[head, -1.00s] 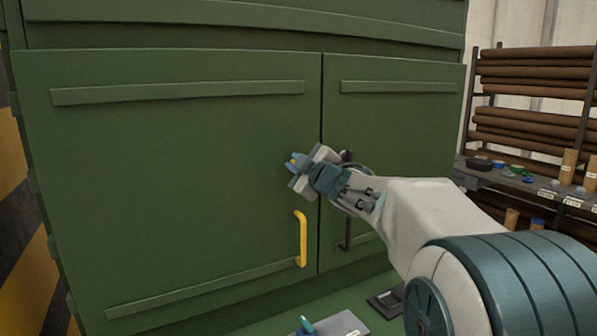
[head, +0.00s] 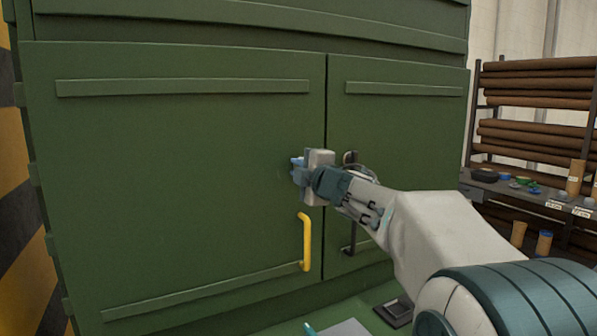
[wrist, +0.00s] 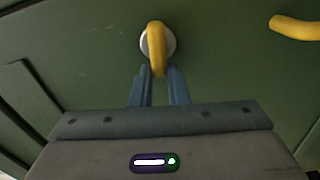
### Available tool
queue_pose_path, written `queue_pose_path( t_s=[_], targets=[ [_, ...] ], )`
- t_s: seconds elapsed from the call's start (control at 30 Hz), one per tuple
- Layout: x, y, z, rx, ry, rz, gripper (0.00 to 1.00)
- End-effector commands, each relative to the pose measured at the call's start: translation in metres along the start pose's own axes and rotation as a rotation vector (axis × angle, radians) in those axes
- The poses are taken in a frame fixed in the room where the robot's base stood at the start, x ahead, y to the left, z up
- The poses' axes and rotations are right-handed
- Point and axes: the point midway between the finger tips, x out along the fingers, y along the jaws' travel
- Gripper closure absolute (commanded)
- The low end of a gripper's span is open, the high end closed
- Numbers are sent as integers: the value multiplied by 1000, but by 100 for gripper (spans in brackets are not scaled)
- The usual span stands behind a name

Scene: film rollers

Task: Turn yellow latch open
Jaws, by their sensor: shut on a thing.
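The yellow latch (wrist: 156,50) shows in the wrist view as a small yellow lever on a round pale base on the green door. My gripper (wrist: 158,75) is shut on the lower end of the latch, with one blue finger on each side. In the head view my gripper (head: 298,168) is at the right edge of the left green door (head: 180,180), above the yellow handle. There the gripper hides the latch. The left door is shut.
The yellow door handle (head: 305,243) is below my gripper, and it also shows at the upper right in the wrist view (wrist: 296,27). A dark handle (head: 350,238) is on the right door (head: 400,120). A shelf with brown rolls (head: 535,105) stands at the right.

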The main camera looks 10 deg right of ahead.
Motion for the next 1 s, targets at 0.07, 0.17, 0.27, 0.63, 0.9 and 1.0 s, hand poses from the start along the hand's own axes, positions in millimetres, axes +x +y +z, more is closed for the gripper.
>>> queue_pose_path(
  t_s=[0.07, 0.17, 0.27, 0.63, 0.9, 1.0],
  targets=[
    [0, -1, 0, -5, 0, -1, 100],
    [0, -1, 0, -6, 0, -1, 100],
    [0, -1, 0, -6, 0, -1, 100],
    [0, 0, 0, -4, 0, -1, 64],
    [-9, 1, 0, -5, -1, 1, 64],
    [-23, 1, 0, -6, -1, 2, 64]
  ],
)
